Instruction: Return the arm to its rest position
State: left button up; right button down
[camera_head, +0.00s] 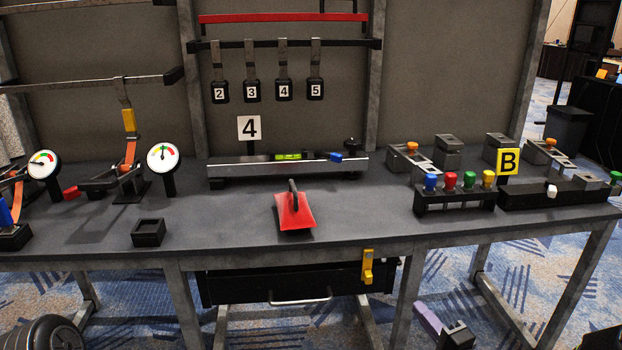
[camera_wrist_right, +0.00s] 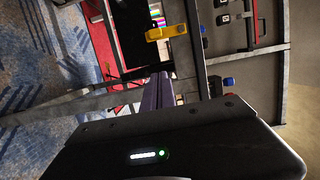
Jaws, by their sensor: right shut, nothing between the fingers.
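My right gripper (camera_head: 424,312) is low at the bottom of the head view, in front of the workbench and below its top. Its purple fingers are together and hold nothing. The fingers (camera_wrist_right: 160,92) also show in the right wrist view, pointing toward the bench frame and a yellow latch (camera_wrist_right: 166,33). The gripper is apart from the bench in the head view.
The workbench (camera_head: 370,215) carries a red-bladed tool (camera_head: 295,212), a black open box (camera_head: 148,232), gauges and coloured knobs. A drawer (camera_head: 235,286) with the yellow latch (camera_head: 367,267) hangs under it. Bench legs (camera_head: 407,300) stand near my right gripper. Carpet floor is open at right.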

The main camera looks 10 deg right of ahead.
jog(key=s+f+n+g+h, duration=0.35)
jog(key=f+n+g, duration=0.3)
jog(key=f, duration=1.05)
jog(key=s+a+f+n+g+y, duration=0.25)
jog(key=s+a+f+g, duration=0.35)
jog(key=s+a, duration=0.55)
jog(key=s+a+f+n+g+y, duration=0.1)
jog(key=s+a+f+n+g, duration=0.3)
jog(key=s+a+f, duration=0.6)
jog(key=s+a+r+p, duration=0.1)
jog(key=a+r+p, duration=0.2)
jog(key=r+p, duration=2.1)
notch_tip(320, 180, up, 3)
jog(key=shift+r+p, duration=0.1)
jog(key=shift+p, duration=0.25)
